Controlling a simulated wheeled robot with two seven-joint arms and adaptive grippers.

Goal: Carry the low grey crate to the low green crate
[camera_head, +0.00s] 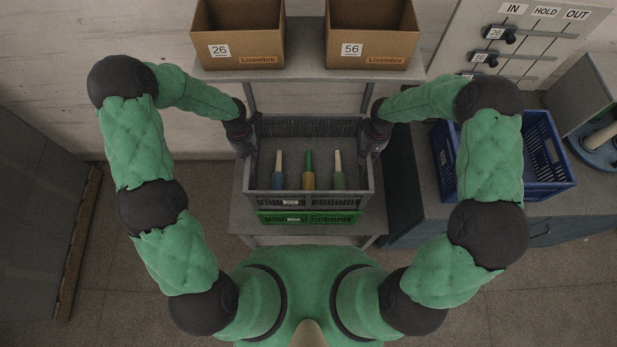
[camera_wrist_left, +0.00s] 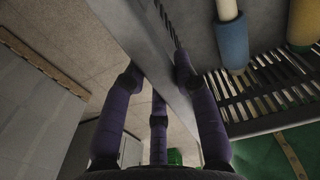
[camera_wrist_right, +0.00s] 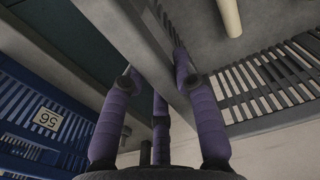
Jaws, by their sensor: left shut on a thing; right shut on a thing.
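I cannot tell whether the two crates touch.
Two cardboard boxes, marked 26 (camera_head: 240,35) and 56 (camera_head: 370,35), stand on a shelf (camera_head: 308,75) behind. A blue crate (camera_head: 545,150) stands on the counter (camera_head: 425,190) at right. A board marked IN, HOLD, OUT (camera_head: 545,35) is at the upper right.

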